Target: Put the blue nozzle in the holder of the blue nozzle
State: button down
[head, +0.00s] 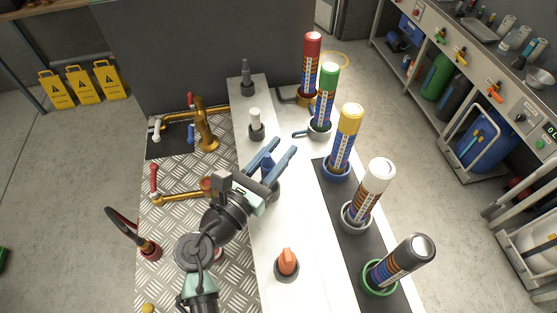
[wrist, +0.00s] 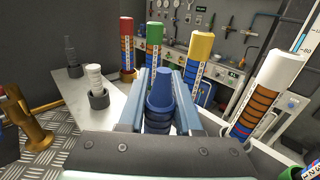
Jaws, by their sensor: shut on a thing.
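The blue nozzle (head: 267,161) is between the two blue fingers of my gripper (head: 284,146), which is shut on it. In the wrist view the blue nozzle (wrist: 172,92) stands roughly upright between the fingers, with its ribbed lower part partly hidden by the gripper body. A dark grey cup-like holder (head: 274,191) on the white strip lies under the gripper, partly covered by it. I cannot tell whether the nozzle's base is inside this holder or above it.
On the white strip (head: 285,220), a grey nozzle (head: 248,80), a white nozzle (head: 256,121) and an orange nozzle (head: 287,260) stand in dark cups. Several tall tubes, including yellow (head: 348,130) and white (head: 373,185), stand to the right. A brass tap (head: 205,125) stands left.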

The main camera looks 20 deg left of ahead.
jog(key=shift+f, duration=1.4)
jog(key=shift+f+b, duration=0.2)
jog(key=shift+b, duration=0.1)
jog(key=c, duration=0.6)
grip_release()
jog(key=shift+r, duration=0.2)
jog(key=s+a+b, duration=0.2)
jog(key=s, duration=0.9)
jog(key=shift+s+a, duration=0.15)
jog(key=shift+s, duration=0.25)
